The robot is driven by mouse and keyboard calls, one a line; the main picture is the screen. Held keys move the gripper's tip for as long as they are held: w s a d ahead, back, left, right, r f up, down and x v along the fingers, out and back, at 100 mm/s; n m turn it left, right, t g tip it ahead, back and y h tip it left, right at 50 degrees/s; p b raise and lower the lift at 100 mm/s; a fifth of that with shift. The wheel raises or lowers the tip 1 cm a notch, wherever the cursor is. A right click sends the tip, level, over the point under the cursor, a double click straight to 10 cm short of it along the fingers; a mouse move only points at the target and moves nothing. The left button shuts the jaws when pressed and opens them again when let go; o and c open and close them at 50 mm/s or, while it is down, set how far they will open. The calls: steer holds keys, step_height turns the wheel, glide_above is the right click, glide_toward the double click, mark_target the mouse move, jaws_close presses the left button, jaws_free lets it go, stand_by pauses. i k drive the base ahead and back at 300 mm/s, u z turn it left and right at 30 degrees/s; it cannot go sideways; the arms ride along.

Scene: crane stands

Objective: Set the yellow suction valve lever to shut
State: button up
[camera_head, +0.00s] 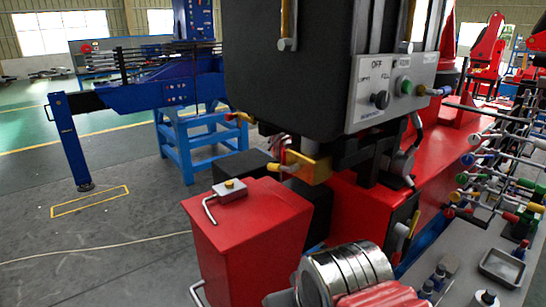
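Below the black tank (290,80) sits a yellow valve body (309,168), with a short yellow lever (275,168) sticking out to its left. This looks like the suction valve, but I see no readable label on it, and its open or shut position is not clear. Another small handle with red and yellow parts (239,117) juts out at the tank's lower left. A thin yellow handle (413,224) stands lower right on the red stand. I cannot make out my gripper anywhere in this view.
A red box (248,240) with a bent metal rod on top stands in front of the valve. A silver cylinder (345,275) fills the bottom middle. A grey bench (465,275) with bottles and a tray lies right.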

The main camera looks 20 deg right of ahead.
mark_target(279, 168)
steer(key=i, duration=0.25)
steer(key=u, duration=2.05)
steer(key=i, duration=0.5)
steer(key=u, duration=0.05)
steer(key=k, duration=0.15)
steer(key=z, duration=0.05)
